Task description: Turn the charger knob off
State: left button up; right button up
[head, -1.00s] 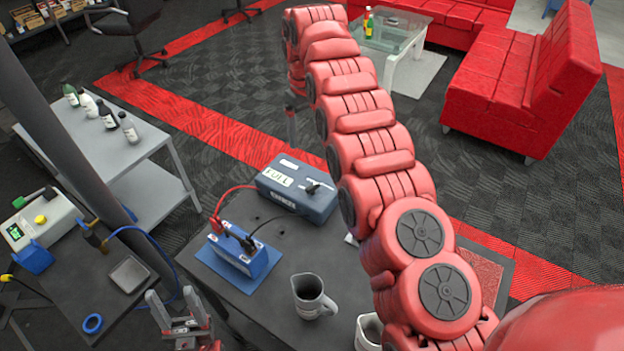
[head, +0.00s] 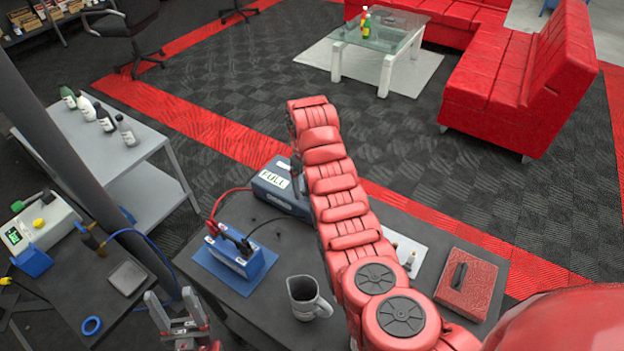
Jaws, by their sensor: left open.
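The charger (head: 272,191) is a blue-grey box with a white "FULL" label, at the back of the dark table. My red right arm passes in front of its right side and hides the knob. A grey part of my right gripper (head: 296,172) shows at the charger's upper edge; I cannot tell whether it touches, and its fingers are mostly hidden. A blue battery (head: 236,257) with red and black clamps sits on a blue mat in front of the charger. My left gripper (head: 172,305) is open and empty at the lower left, away from the charger.
A grey jug (head: 308,298) stands on the table in front of the charger. A red box (head: 466,284) with a black handle lies on the right. A side bench (head: 75,285) holds a tester and a blue ring. A grey shelf (head: 130,150) holds several bottles.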

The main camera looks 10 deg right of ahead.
jog(key=shift+w+f, duration=0.1)
grip_shut()
dwell(0.4)
